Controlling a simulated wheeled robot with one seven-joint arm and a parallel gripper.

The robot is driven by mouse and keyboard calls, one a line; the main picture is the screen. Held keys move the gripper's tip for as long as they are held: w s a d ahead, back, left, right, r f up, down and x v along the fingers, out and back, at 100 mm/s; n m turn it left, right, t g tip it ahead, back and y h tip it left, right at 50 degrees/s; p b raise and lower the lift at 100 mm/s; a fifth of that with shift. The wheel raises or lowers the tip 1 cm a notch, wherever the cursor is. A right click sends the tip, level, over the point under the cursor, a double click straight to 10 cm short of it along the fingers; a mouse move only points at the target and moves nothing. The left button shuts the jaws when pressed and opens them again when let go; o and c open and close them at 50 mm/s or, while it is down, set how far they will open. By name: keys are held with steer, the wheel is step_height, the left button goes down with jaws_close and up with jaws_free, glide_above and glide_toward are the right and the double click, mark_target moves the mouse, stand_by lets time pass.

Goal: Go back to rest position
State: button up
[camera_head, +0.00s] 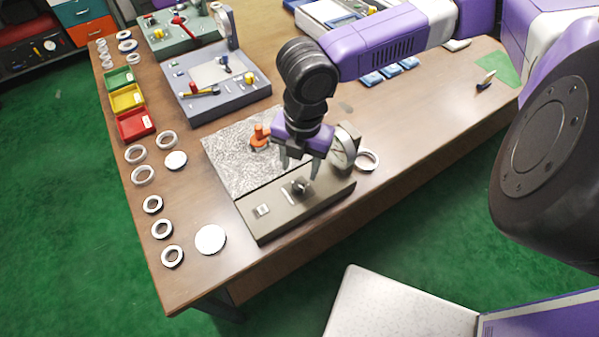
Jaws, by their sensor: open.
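My gripper (301,163) points down above the grey-brown fixture (262,222) near the front of the wooden table. Its two fingers are apart, and I see nothing held between them. A small dark knob or post (299,186) stands on the fixture just below the fingers. A round dial-like disc (343,150) stands upright at the fixture's right end, close beside the gripper. An orange part (259,137) sits on the speckled plate (226,160) behind and left of the gripper. My purple and black arm reaches in from the upper right.
Several bearing rings (152,205) and a white disc (210,240) lie along the table's left side. Another ring (367,159) lies right of the fixture. Red (136,124), yellow and green bins stand at the left edge. A blue-grey fixture (216,88) stands behind. The table's right part is mostly clear.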

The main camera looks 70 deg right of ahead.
steer(key=shift+r, duration=0.45)
stand_by(0.3)
